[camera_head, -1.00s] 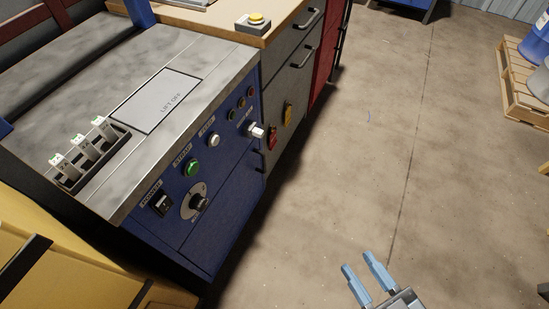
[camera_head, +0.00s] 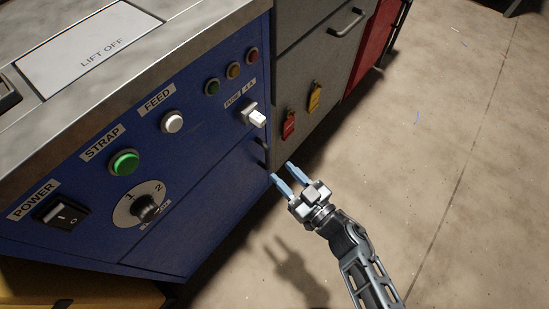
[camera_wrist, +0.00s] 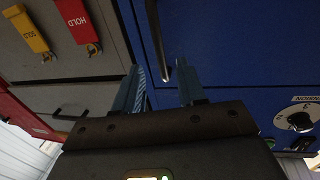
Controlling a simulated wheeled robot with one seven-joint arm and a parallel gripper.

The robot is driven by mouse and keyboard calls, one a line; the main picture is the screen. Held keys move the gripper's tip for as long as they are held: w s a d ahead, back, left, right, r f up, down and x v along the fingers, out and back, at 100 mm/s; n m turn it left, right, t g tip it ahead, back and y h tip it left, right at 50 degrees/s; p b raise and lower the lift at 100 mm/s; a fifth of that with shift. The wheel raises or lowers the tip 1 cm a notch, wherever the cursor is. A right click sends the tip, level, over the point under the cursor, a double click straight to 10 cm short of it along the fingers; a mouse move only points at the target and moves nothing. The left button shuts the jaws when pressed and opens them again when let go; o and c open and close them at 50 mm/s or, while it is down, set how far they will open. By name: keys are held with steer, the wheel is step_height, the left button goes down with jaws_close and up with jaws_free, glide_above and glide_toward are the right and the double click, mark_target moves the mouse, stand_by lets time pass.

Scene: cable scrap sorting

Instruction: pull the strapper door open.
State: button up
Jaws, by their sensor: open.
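The strapper door (camera_head: 205,205) is the lower blue front panel of the strapper and looks closed. Its dark upright bar handle (camera_head: 266,154) is at the panel's right edge. My gripper (camera_head: 282,173) is open and empty, with its pale blue fingers pointing at the handle area. In the wrist view the handle (camera_wrist: 156,38) runs down between the two fingers (camera_wrist: 158,72), and the blue door (camera_wrist: 225,60) lies to the right. I cannot tell whether the fingertips reach past the bar or touch it.
Above the door are a white fuse knob (camera_head: 257,118), a green strap button (camera_head: 124,162), a power switch (camera_head: 62,213) and a dial (camera_head: 147,207). A grey cabinet (camera_head: 300,70) with red (camera_head: 289,124) and yellow (camera_head: 314,97) tags adjoins on the right. The floor (camera_head: 450,200) is clear.

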mark_target(269, 159)
steer(key=b+x, duration=0.1)
steer(key=x, duration=0.4)
steer(key=shift+w+a+b, duration=0.25)
steer(key=shift+w+b, duration=0.05)
jaws_close()
stand_by(0.5)
